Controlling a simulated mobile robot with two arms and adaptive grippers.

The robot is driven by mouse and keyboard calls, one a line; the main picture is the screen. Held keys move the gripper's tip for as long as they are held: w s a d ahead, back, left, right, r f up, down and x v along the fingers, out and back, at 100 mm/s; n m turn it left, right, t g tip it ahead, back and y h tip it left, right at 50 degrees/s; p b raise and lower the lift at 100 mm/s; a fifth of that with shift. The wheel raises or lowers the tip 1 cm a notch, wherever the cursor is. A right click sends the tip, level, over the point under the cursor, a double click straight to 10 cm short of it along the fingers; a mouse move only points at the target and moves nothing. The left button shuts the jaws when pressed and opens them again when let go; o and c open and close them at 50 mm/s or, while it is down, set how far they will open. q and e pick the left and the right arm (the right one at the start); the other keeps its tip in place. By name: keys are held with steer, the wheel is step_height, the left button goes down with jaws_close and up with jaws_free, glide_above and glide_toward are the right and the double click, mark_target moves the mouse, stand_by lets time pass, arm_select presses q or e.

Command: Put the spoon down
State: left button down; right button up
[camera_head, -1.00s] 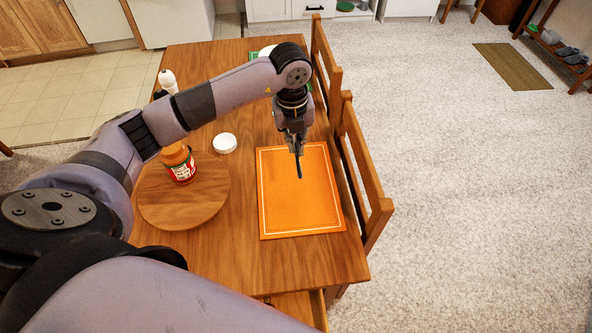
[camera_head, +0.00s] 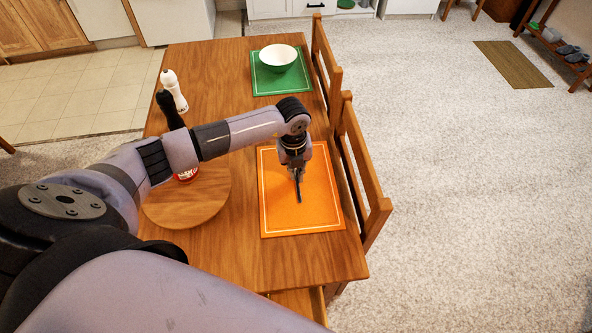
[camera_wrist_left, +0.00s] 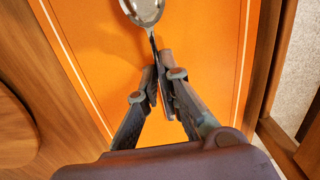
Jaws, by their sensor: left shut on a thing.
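My left gripper (camera_head: 297,176) is over the middle of the orange placemat (camera_head: 325,218). In the left wrist view my left gripper (camera_wrist_left: 160,82) is shut on the handle of the spoon (camera_wrist_left: 145,10), whose shiny metal bowl points away at the top edge. In the head view the spoon (camera_head: 299,194) shows as a thin dark shape below the fingers. It is at or close above the placemat; I cannot tell whether it touches. My right gripper is not in view.
A round wooden board (camera_head: 190,212) with a mostly hidden jar (camera_head: 188,175) is left of the placemat. A white bowl (camera_head: 278,57) stands on a green placemat (camera_head: 290,82) farther back. White (camera_head: 173,90) and black (camera_head: 168,110) mills stand at left. A chair (camera_head: 365,180) borders the right edge.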

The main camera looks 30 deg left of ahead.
arm_select(q)
steer(key=c, duration=2.2)
jaws_free()
steer(key=shift+f, duration=0.1)
steer(key=shift+c, duration=0.2)
steer(key=o, duration=0.5)
steer(key=shift+c, duration=0.2)
step_height(320, 180, up, 12)
steer(key=b, duration=0.1)
steer(key=shift+s, duration=0.3)
steer(key=shift+a, duration=0.1)
